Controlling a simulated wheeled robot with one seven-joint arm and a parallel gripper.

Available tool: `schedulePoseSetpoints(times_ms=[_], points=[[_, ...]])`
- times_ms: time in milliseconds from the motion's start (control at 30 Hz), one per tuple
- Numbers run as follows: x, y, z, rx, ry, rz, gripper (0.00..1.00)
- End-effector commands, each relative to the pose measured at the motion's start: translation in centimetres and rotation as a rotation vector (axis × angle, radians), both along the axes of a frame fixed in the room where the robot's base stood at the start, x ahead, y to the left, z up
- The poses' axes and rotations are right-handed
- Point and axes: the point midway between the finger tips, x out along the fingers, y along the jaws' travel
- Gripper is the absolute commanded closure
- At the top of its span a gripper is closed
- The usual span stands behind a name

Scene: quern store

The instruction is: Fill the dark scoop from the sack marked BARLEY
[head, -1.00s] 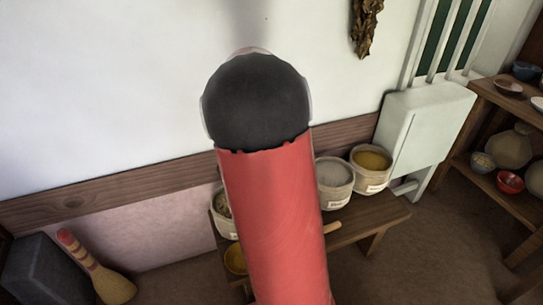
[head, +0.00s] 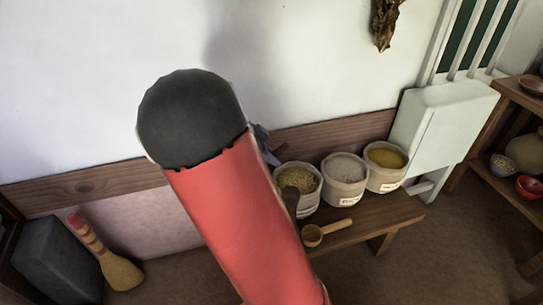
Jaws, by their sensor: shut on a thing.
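My red arm with its black rounded joint hides much of the bench. Only bits of my gripper (head: 267,150) show past the arm's right edge; its fingertips are hidden. A dark brown rounded thing (head: 290,199), seemingly the dark scoop in my gripper, shows just below, in front of the left visible sack. Three open pale sacks show: one with tan-green grain (head: 309,204), one with pale grey contents (head: 345,188), one with yellow contents (head: 383,181). Their front labels are too small to read, so I cannot tell which says BARLEY.
A light wooden scoop (head: 313,236) lies on the bench (head: 375,217) before the sacks. A pale cabinet (head: 443,125) stands right of them, then shelves with bowls. A brush (head: 120,270) leans by a dark block (head: 52,262) at left. The wall is behind.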

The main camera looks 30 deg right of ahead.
Motion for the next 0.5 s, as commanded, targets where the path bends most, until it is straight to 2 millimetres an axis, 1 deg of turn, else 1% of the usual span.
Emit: schedulePoseSetpoints(times_ms=[100,167,500], points=[[0.2,0.5,0.2,-0.183,0.064,0.009,1.0],[0.0,0.1,-0.4,-0.164,0.055,-0.002,1.0],[0.0,0.1,-2.8,-0.158,0.052,-0.002,1.0]])
